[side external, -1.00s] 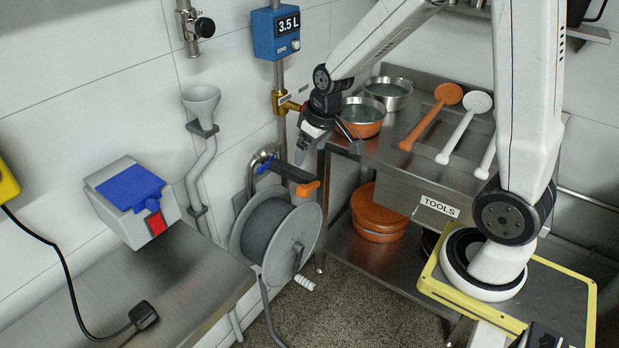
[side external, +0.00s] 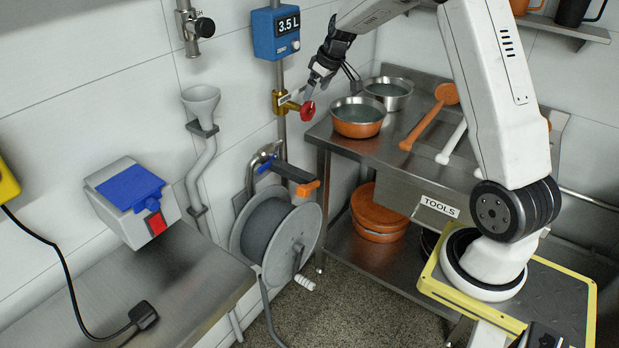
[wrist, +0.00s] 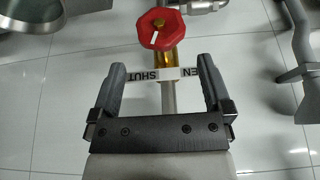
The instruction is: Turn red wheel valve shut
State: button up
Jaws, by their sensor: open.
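The red wheel valve (side external: 308,110) sits on a brass body (side external: 281,102) on the vertical pipe, below the blue 3.5 L meter. In the wrist view the red wheel (wrist: 161,29) lies ahead of the fingertips, with a white mark on its face pointing down and slightly left. A white label (wrist: 163,76) with SHUT and a partly hidden OPEN crosses the pipe below it, between the fingers. My gripper (side external: 309,92) is open and empty, just above the wheel in the side view. In the wrist view my gripper (wrist: 162,70) has its fingers wide apart, one on each side of the pipe.
A copper-coloured bowl (side external: 358,120) and a steel bowl (side external: 389,92) of liquid stand on the steel table just right of the valve. The blue meter (side external: 275,33) is above left. A hose reel (side external: 270,232) hangs below. A white funnel (side external: 201,98) is at left.

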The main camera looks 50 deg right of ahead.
aim_at(310, 105)
jog(key=shift+x, duration=3.9)
jog(key=c, duration=0.9)
